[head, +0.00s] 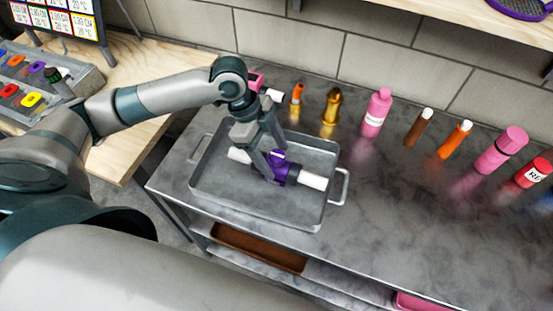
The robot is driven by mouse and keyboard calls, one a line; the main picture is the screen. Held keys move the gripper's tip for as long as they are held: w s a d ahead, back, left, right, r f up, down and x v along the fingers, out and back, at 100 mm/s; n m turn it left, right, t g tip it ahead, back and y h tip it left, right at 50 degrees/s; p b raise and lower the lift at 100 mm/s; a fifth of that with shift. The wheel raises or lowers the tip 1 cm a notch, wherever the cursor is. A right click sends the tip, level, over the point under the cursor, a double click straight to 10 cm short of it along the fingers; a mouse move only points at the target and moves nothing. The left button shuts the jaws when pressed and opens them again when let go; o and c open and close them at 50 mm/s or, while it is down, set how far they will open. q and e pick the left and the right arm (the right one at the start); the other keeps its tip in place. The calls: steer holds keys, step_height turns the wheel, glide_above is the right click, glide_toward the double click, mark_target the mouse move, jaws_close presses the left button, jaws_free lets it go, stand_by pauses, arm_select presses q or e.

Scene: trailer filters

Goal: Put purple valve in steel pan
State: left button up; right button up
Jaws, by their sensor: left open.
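The purple valve (288,174) has a purple body with white pipe ends. It lies inside the steel pan (213,195), a grey rectangular tray with side handles on the metal table. My left gripper (279,163) points down over the pan, its fingers open around or right beside the valve's body. The fingers hide part of the valve, so I cannot tell whether they touch it. My right gripper is not in view.
Along the back of the table (400,230) stand a gold bottle (331,108), a pink bottle (376,113) and several other bottles and tubes. A lower shelf holds a brown tray (258,248). The table right of the pan is clear. A wooden bench (150,75) is at left.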

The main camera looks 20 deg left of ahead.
arm_select(q)
steer(key=b+v, duration=0.1)
steer(key=v, duration=0.8)
steer(key=shift+a+r+b, duration=0.15)
steer(key=shift+r+b, duration=0.2)
